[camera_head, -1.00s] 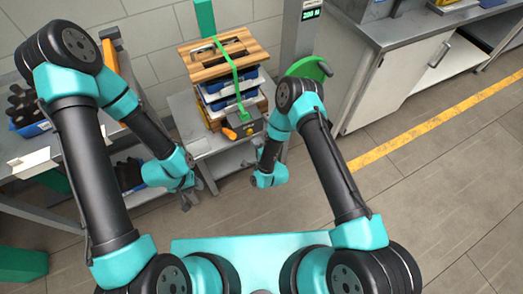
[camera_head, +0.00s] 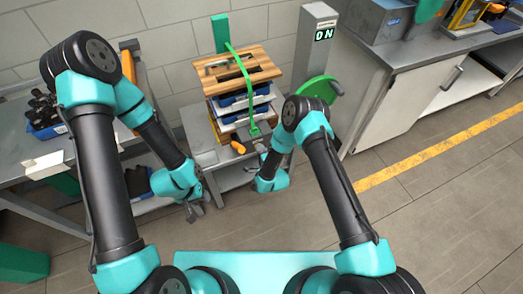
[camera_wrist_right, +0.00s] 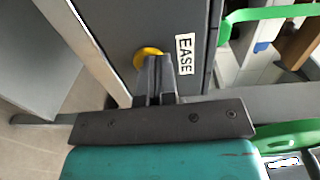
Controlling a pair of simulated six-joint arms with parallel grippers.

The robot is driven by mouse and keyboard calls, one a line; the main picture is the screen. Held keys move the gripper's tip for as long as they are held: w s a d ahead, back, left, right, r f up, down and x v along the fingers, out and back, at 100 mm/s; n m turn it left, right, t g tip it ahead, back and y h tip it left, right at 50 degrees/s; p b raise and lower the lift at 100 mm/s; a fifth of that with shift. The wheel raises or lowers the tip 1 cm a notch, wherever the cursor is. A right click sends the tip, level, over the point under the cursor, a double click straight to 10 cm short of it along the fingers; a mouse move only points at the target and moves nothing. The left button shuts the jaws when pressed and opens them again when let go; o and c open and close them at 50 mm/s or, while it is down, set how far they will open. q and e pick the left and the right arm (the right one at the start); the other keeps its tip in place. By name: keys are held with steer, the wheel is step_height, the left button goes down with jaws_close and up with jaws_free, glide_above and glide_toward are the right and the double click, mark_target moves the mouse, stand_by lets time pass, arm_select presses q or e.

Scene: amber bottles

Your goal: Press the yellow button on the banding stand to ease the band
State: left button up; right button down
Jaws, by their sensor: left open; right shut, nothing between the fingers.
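In the right wrist view a yellow button (camera_wrist_right: 148,52) sits on a dark grey panel (camera_wrist_right: 125,25) beside a white EASE label (camera_wrist_right: 184,54). My right gripper (camera_wrist_right: 155,66) is shut and empty. Its fingertips overlap the button's lower edge and seem to touch it; the depth of the press cannot be told. In the head view my right gripper (camera_head: 262,150) is beside the front of the banded stack. The green band (camera_head: 240,68) arches over the wooden board (camera_head: 215,72). The display (camera_head: 324,34) reads 0N. My left gripper (camera_head: 194,209) is open and empty, left of the stand.
A grey bench (camera_head: 392,48) stands at the right. A table (camera_head: 85,146) with a blue bin of dark bottles (camera_head: 46,128) is at the left. A green disc (camera_head: 318,87) is beside the stack. The floor (camera_head: 430,210) at the right is clear.

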steer(key=shift+w+a+r, duration=0.2)
steer(key=shift+w+r, duration=0.15)
steer(key=shift+w, duration=0.3)
steer(key=shift+s, duration=0.1)
steer(key=v, duration=1.5)
steer(key=shift+f, duration=0.6)
steer(key=shift+s, duration=0.1)
steer(key=shift+d, duration=0.1)
steer(key=s+d+r+n+g+h, duration=0.1)
steer(key=s+d+n+g+h, duration=0.1)
steer(key=d+n+g, duration=0.7)
steer(key=s+d+r+n+g, duration=0.1)
steer(key=s+d+r+g, duration=0.2)
steer(key=s, duration=0.3)
steer(key=s+d+r+n+g+h, duration=0.1)
steer(key=s+d+r+g, duration=0.2)
steer(key=s+d, duration=0.2)
steer(key=shift+s+d+r, duration=0.2)
steer(key=shift+s+d, duration=0.2)
steer(key=shift+s, duration=0.25)
